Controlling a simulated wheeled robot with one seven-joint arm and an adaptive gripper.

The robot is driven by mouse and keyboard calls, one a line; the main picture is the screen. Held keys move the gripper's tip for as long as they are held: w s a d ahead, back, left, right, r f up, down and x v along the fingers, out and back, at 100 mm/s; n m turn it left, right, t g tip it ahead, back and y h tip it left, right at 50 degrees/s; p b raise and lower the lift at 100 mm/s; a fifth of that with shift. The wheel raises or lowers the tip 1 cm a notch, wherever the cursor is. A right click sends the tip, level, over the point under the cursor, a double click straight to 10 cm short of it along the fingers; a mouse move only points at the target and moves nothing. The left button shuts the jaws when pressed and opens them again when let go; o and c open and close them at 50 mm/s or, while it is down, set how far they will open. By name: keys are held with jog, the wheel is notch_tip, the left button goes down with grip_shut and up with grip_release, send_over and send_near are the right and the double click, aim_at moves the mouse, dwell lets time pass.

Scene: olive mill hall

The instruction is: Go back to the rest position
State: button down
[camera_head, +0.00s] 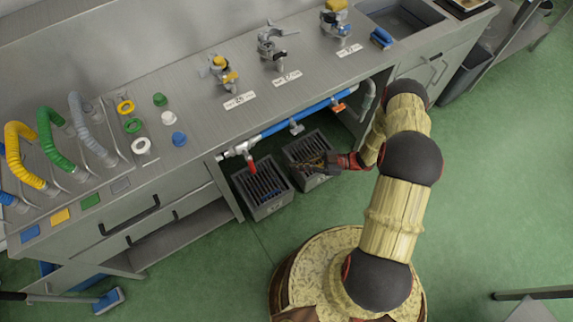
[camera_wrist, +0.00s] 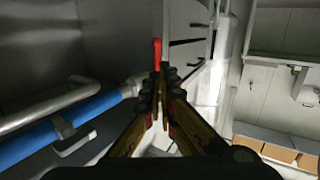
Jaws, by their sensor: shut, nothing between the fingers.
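My gripper (camera_head: 330,164) is at the front of the open bay under the steel counter, over the right edge of the right grey crate (camera_head: 304,152). Its arm reaches out from my base at the lower right. In the wrist view, my gripper (camera_wrist: 162,88) has its two fingers together with nothing between them. A red lever (camera_wrist: 157,50) shows just beyond the fingertips there.
A left grey crate (camera_head: 262,188) stands on the floor next to the right one. The counter (camera_head: 205,107) carries several valves, coloured caps and hoses. A dark bin (camera_head: 470,80) stands at the far right. Green floor (camera_head: 490,210) is open right of my arm.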

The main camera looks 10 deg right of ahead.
jog(key=shift+d, duration=0.25)
